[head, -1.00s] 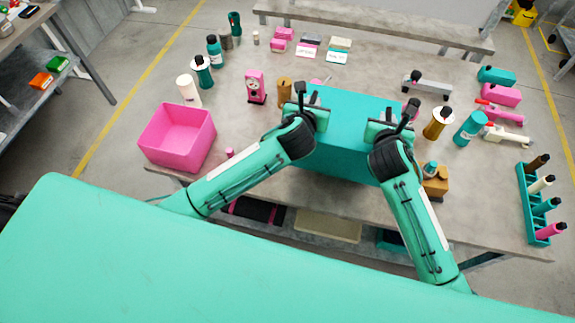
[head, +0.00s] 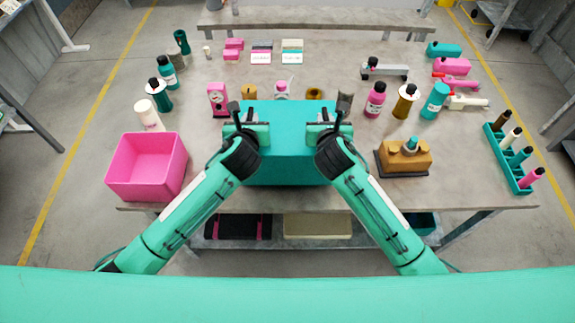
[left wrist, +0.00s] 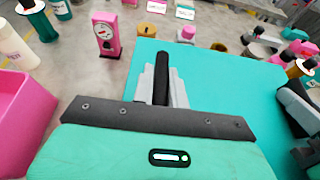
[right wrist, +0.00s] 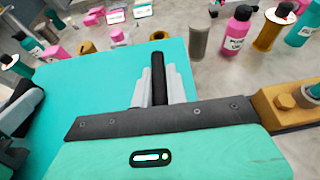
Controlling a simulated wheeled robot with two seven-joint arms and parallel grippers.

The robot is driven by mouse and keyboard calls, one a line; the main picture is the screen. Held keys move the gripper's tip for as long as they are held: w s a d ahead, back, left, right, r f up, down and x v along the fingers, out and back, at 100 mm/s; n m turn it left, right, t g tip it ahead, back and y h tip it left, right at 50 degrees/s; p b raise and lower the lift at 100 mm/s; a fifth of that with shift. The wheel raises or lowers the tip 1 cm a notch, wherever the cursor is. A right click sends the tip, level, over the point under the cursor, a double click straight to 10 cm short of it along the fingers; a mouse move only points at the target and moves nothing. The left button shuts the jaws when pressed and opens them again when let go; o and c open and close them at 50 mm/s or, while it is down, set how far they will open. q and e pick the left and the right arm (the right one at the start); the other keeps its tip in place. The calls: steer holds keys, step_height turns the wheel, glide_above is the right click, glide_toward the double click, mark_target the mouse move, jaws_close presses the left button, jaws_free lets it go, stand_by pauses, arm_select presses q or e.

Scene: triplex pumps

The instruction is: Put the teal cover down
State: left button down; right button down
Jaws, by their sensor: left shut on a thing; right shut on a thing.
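The teal cover (head: 288,150) is a large box-like shell in the middle of the head view, held between my two arms near the table's front edge. My left gripper (head: 247,118) is shut on its left side and my right gripper (head: 328,118) on its right side. The cover's flat top also shows in the left wrist view (left wrist: 225,85) and the right wrist view (right wrist: 95,85). Its underside is hidden, so I cannot tell whether it touches the table.
The grey table (head: 330,75) holds a pink bin (head: 147,165) at left, a brown pump block (head: 405,157) close right of the cover, and a teal bottle rack (head: 511,160) at far right. A pink gauge (head: 217,99) and several small parts stand behind the cover.

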arm_select(q)
steer(key=shift+f, duration=0.1)
arm_select(e)
steer(key=shift+f, duration=0.1)
